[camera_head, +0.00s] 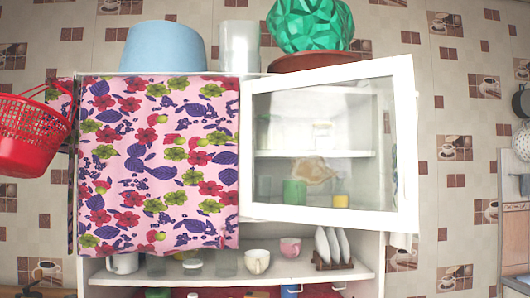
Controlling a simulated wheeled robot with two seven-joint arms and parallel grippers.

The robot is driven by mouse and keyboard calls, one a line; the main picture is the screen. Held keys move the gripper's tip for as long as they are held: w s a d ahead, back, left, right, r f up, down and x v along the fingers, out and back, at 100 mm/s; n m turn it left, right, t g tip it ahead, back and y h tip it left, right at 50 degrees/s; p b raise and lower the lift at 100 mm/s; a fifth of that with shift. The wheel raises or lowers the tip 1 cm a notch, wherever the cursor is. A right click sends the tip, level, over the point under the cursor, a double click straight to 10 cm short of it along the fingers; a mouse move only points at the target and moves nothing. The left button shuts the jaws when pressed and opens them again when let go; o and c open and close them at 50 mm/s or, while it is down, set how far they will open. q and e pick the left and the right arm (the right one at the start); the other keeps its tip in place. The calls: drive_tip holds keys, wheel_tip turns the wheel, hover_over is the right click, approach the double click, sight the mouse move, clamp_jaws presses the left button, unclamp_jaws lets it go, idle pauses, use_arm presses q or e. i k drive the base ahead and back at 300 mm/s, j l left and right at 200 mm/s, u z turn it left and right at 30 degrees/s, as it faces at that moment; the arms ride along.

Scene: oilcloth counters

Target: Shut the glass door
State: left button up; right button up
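The glass door (402,150) is a white-framed pane on the right half of a white wall cabinet (372,250). It stands ajar, swung out toward me, and its frame reaches past the cabinet's right side. Through the glass I see shelves with a green cup, a yellow item and a tan item. The door's hinge side is not clear to me. Neither of my grippers shows in the head view.
A floral cloth (158,165) covers the cabinet's left half. A red basket (32,130) hangs at the left. A blue tub (165,47) and a green faceted vase (310,25) stand on top. Cups (257,261) and plates (334,245) stand on the open shelf below.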

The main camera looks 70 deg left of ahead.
sight(406, 220)
drive_tip(key=u, duration=1.75)
